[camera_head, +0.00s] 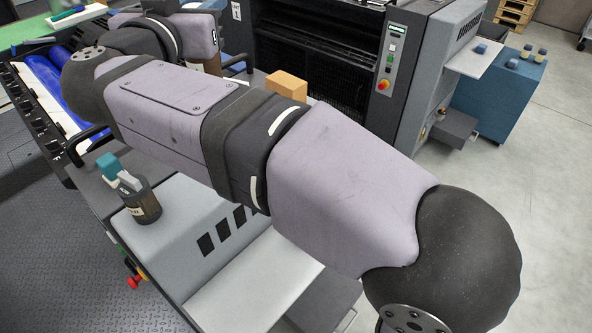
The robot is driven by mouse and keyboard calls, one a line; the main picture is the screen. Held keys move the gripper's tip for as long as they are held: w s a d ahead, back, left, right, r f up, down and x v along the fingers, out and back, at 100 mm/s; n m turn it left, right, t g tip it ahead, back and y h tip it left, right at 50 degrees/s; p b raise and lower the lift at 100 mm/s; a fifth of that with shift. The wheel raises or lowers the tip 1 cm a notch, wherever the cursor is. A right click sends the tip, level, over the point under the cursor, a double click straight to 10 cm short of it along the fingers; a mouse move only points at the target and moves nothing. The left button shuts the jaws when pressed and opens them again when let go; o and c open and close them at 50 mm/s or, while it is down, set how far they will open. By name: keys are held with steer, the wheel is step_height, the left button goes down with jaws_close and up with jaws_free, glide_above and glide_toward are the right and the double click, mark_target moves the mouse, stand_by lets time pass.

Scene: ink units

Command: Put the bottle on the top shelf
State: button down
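A dark bottle-like container (143,208) with a brownish lower part and a pale label stands on the grey machine top at lower left. My gripper's fingers do not show. A brownish thing (211,66) shows partly below my wrist; I cannot tell what it is.
A cardboard-coloured box (287,85) sits behind my arm. A blue cabinet (500,100) at right bears several small containers. A control column (392,70) with a red button stands left of the shelves. Blue rollers (48,85) lie at left.

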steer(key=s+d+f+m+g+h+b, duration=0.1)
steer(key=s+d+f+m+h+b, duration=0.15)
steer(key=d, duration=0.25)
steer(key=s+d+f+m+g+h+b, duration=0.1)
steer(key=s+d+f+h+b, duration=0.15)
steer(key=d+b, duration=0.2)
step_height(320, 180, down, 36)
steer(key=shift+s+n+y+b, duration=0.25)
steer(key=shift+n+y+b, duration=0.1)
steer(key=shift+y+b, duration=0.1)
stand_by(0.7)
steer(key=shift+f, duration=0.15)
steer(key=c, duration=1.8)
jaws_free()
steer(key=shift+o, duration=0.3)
